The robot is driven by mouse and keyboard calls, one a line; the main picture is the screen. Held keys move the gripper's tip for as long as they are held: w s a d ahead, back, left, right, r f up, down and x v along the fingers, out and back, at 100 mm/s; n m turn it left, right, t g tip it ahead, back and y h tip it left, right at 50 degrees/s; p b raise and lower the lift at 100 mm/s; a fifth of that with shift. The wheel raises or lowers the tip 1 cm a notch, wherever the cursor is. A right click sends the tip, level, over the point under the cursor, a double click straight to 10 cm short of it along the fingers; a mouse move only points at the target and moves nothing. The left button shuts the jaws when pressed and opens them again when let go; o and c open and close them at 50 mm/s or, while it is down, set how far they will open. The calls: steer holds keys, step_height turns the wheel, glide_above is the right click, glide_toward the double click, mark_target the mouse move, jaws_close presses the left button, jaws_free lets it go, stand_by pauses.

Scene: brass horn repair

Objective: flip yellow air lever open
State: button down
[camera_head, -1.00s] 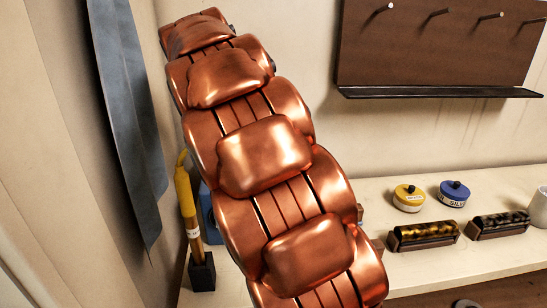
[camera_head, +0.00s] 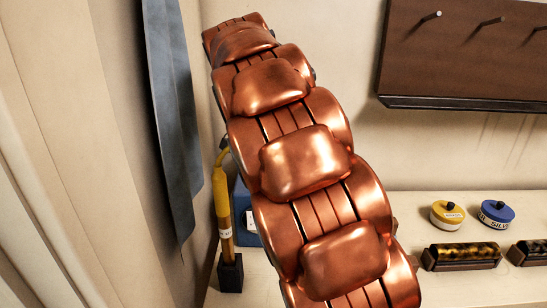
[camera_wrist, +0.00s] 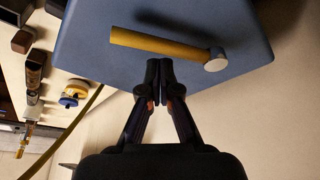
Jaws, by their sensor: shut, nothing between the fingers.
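The yellow lever (camera_wrist: 165,46) is a straight bar on the face of a blue box (camera_wrist: 85,32) in the wrist view. A round pale pivot (camera_wrist: 216,60) is at its right end. My gripper (camera_wrist: 160,65) is shut and empty, its fingertips just below the lever's middle in the picture. I cannot tell whether they touch it. In the head view my copper arm hides the gripper, the lever and most of the blue box (camera_head: 243,215).
A yellow torch (camera_head: 222,190) stands in a dark holder (camera_head: 230,272) left of the box. A yellow tin (camera_head: 448,214), a blue tin (camera_head: 496,213) and brushes (camera_head: 462,255) sit on the bench to the right. A dark peg board (camera_head: 470,50) hangs above.

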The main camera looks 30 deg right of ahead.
steer(key=d, duration=0.2)
steer(key=d+r+p, duration=0.1)
steer(key=shift+s+d, duration=0.3)
steer(key=shift+d, duration=0.05)
steer(key=shift+d+r, duration=0.1)
steer(key=shift+r, duration=0.15)
steer(key=v, duration=0.9)
steer(key=shift+w+a, duration=0.25)
steer(key=shift+w, duration=0.3)
